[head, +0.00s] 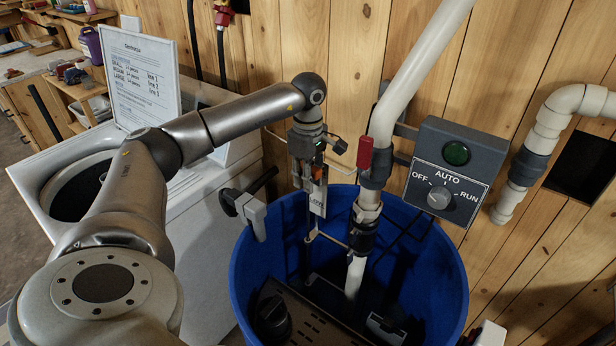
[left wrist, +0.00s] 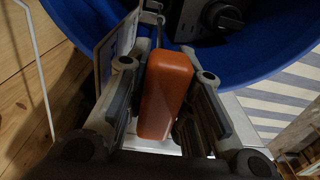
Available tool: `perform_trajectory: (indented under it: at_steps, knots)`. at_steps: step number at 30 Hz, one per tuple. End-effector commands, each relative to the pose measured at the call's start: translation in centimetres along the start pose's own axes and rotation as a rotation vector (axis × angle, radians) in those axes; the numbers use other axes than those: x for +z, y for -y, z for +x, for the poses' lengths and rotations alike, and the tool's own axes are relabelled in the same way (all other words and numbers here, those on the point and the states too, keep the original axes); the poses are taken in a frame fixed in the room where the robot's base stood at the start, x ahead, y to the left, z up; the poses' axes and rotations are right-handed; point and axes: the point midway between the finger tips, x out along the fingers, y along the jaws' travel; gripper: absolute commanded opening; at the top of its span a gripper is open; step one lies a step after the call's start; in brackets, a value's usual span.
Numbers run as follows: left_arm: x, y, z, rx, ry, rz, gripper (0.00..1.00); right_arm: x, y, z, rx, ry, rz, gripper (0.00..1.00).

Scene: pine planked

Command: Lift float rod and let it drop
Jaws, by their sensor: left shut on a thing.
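My left gripper (head: 308,178) hangs over the back of the blue tub (head: 245,275), pointing down. In the left wrist view its fingers (left wrist: 165,100) are shut on an orange grip (left wrist: 165,90). The thin float rod (head: 308,240) runs from below the fingers down into the tub. A white tag (head: 317,200) hangs beside the grip. The rod's lower end and any float are hidden in the dark tub. My right gripper is not in view.
A white pipe (head: 400,85) with a red-handled valve (head: 365,152) rises just right of the gripper. The grey control box (head: 450,165) has an OFF/AUTO/RUN knob (head: 438,197) and a dark green lamp (head: 456,153). A white washer (head: 195,250) stands left of the tub.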

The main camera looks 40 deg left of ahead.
Motion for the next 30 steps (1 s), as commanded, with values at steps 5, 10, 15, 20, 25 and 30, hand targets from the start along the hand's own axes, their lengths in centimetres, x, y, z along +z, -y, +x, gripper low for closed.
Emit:
perform_trajectory:
  at_steps: [5,10,15,20,25,30]
  knots:
    - [0.0,0.0,-0.2,0.000,0.000,0.000,0.00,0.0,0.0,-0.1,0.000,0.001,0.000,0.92]
    - [0.0,-0.1,-2.2,0.002,0.001,0.000,0.00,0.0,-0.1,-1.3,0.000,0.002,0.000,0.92]
    - [0.0,-0.2,-4.2,0.011,0.002,-0.001,0.00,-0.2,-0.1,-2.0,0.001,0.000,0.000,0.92]
    - [-0.1,-0.2,-4.1,0.013,0.001,-0.001,0.00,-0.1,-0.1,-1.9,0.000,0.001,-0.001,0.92]
    - [-0.1,-0.2,-4.0,0.013,0.001,-0.001,0.32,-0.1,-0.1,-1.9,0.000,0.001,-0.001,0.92]
    - [0.0,-0.1,-3.8,0.007,0.001,0.000,0.32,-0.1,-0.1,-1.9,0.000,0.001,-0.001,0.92]
